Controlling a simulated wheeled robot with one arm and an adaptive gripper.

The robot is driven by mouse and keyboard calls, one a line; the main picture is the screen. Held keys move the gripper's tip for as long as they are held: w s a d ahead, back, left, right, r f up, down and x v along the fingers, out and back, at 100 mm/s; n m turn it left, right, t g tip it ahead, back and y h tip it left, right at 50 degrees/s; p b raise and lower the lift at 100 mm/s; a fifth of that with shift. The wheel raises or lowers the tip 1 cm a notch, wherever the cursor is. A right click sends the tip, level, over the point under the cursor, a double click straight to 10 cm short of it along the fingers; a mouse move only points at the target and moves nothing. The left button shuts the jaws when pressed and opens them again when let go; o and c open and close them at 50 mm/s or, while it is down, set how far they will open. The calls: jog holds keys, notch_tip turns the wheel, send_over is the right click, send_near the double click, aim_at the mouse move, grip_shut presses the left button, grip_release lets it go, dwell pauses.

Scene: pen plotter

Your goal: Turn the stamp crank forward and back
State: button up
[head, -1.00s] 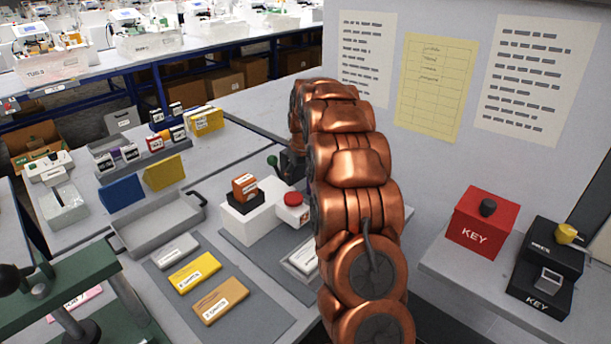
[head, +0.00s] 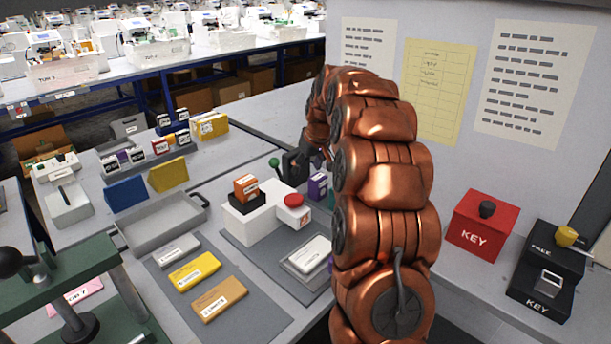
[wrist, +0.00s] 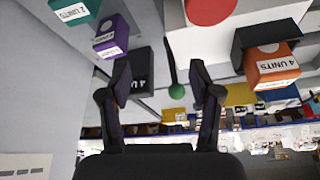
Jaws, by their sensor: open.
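The stamp machine is a white block (head: 255,222) with a red round top (head: 293,199) on its arm and an orange "4 UNITS" cartridge (head: 246,186). Its crank has a green ball knob (head: 274,161) on a thin stem, standing behind the block. In the wrist view the green knob (wrist: 175,90) shows beyond and between my fingers, nearer the right one. My gripper (wrist: 160,82) is open and empty. In the head view my gripper (head: 318,157) is right of the knob, partly hidden by my arm. I cannot tell any contact.
A black cartridge (wrist: 140,75), a purple one (wrist: 110,37) and a teal one (wrist: 77,10) stand in a row close to my left finger. A grey tray (head: 160,237) lies left of the machine. A wall panel (head: 390,130) rises behind my arm.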

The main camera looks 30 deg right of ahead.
jog(key=s+a+r+g+p, duration=0.1)
jog(key=s+a+r+p, duration=0.1)
jog(key=s+a, duration=0.3)
jog(key=s+a+r+g+y+p, duration=0.1)
jog(key=s+a+r+p, duration=0.2)
jog(key=a, duration=0.7)
jog(key=shift+s+r+n, duration=0.3)
jog(key=shift+s+r, duration=0.75)
jog(key=shift+s, duration=0.3)
jog(key=shift+a, duration=0.1)
jog(key=s+a+f+g, duration=0.1)
jog(key=s+a, duration=0.3)
jog(key=s, duration=0.7)
jog(key=s+a+f+g, duration=0.1)
jog(key=s+a, duration=0.3)
jog(key=s, duration=0.7)
jog(key=s+a+f+g, duration=0.2)
jog(key=s+a, duration=0.2)
jog(key=s, duration=0.8)
jog(key=shift+a+f+h, duration=0.3)
jog(key=shift+h, duration=0.1)
jog(key=shift+w, duration=0.1)
